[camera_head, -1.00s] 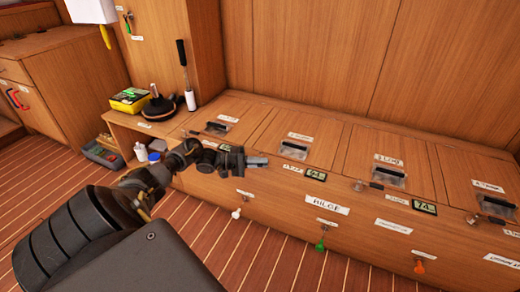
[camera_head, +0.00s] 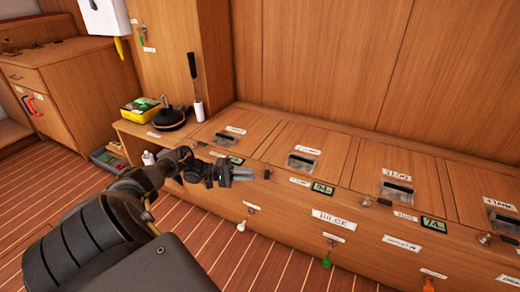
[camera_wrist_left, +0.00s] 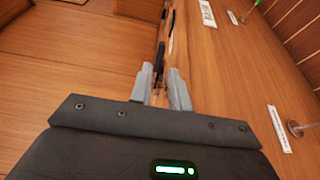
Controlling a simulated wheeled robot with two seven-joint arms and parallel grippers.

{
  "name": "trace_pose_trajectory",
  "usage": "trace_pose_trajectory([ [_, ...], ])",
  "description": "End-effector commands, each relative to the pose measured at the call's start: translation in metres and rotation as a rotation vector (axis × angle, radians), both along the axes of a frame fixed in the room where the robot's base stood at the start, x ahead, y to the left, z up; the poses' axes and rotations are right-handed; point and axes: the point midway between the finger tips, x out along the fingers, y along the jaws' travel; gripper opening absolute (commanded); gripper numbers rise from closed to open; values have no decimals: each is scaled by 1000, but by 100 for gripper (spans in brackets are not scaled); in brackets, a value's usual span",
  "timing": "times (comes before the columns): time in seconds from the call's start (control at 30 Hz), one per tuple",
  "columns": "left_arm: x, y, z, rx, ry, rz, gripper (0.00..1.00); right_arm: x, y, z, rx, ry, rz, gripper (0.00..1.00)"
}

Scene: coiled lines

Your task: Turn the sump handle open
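I cannot read which label says sump. A small black lever handle (camera_head: 266,174) sits at the bench's front edge, left of a green-lit display. My left gripper (camera_head: 250,174) is just left of it, fingers level and pointing right towards it. In the left wrist view the pale fingers (camera_wrist_left: 162,80) stand slightly apart, with a small clear or metallic piece (camera_wrist_left: 157,92) showing between them. A dark bar (camera_wrist_left: 168,42) lies beyond the tips. I cannot tell whether the fingers touch the handle. My right gripper is not in view.
Another black lever (camera_head: 366,200) is farther right on the bench. Below the BILGE label (camera_head: 334,218) hangs a green handle (camera_head: 327,258); a white handle (camera_head: 242,225) is left of it. A yellow box (camera_head: 141,109) stands at the back left.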

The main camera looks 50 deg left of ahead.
Motion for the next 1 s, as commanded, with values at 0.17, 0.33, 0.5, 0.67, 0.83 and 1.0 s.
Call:
trace_pose_trajectory([
  [0.17, -16, 19, -1, 1, 2, -1, 18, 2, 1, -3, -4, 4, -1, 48],
  [0.33, -22, 25, 0, 0, 0, -1, 18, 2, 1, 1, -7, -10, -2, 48],
  [0.5, -22, 26, 0, -1, -1, -1, 18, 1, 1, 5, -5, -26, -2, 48],
  [0.67, -22, 21, -1, 3, -12, -8, 6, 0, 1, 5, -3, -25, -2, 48],
  [0.83, -13, -52, -16, 74, -218, -98, 0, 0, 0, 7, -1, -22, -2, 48],
  [1.0, -17, -218, 5, 169, -803, -139, 0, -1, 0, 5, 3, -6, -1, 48],
])
